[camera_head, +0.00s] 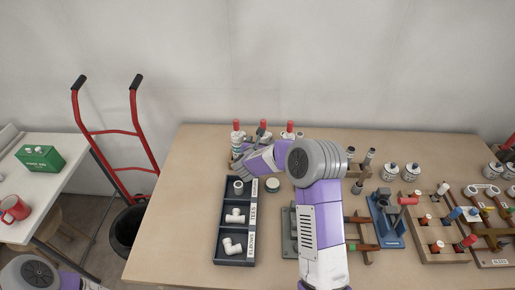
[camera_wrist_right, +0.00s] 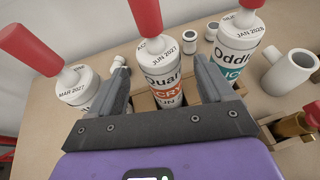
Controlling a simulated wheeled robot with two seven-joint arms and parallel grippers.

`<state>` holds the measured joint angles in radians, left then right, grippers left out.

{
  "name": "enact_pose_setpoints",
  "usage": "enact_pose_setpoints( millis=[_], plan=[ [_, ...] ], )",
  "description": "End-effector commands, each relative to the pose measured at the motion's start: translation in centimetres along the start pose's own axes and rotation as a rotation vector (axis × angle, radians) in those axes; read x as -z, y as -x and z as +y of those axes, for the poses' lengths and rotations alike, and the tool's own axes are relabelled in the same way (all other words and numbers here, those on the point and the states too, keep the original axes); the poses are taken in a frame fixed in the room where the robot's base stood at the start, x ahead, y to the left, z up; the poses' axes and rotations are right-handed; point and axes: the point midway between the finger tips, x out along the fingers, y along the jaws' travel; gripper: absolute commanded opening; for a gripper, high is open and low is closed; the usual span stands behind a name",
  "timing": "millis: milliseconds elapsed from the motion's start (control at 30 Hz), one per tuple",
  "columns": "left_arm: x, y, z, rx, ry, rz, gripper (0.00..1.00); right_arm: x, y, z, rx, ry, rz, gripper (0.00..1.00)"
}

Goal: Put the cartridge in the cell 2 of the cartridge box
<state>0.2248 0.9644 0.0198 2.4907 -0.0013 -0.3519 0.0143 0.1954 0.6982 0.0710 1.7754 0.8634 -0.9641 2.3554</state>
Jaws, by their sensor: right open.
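Three white cartridges with red nozzles stand upright at the back of the table: a left one (camera_head: 236,126), a middle one (camera_head: 263,125) and a right one (camera_head: 289,127). In the wrist view the middle cartridge (camera_wrist_right: 163,72), dated JUN 2027, stands between the open fingers of my right gripper (camera_wrist_right: 160,62), with the left cartridge (camera_wrist_right: 76,88) and right cartridge (camera_wrist_right: 238,48) outside them. Brown wooden parts (camera_wrist_right: 143,101) show around the middle cartridge's base; the box's cells are mostly hidden. My left arm (camera_head: 32,273) shows at the lower left, its gripper out of view.
A dark tray (camera_head: 219,232) with white pipe fittings lies in front of the cartridges. A round lid (camera_head: 273,186) lies beside it. Metal fittings, a blue stand (camera_head: 387,222) and wooden racks (camera_head: 436,226) crowd the right. The table's left strip is clear.

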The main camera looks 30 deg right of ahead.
Motion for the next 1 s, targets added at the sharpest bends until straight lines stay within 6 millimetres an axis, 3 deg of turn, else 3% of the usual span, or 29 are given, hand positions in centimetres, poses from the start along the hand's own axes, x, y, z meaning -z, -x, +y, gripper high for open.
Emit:
enact_pose_setpoints(
  millis=[100, 333, 1000],
  plan=[
    [0.0, 0.0, 0.0, 0.000, 0.000, 0.000, 0.00, 0.0, 2.6, 0.1, -0.003, 0.001, 0.000, 0.81],
    [0.0, 0.0, 0.0, 0.000, 0.000, 0.000, 0.00, 0.0, 5.7, 0.0, -0.001, 0.001, -0.001, 0.81],
    [0.0, 0.1, 0.1, 0.000, 0.000, 0.000, 0.00, -0.1, 6.4, 0.0, 0.000, 0.001, 0.000, 0.81]
  ],
)
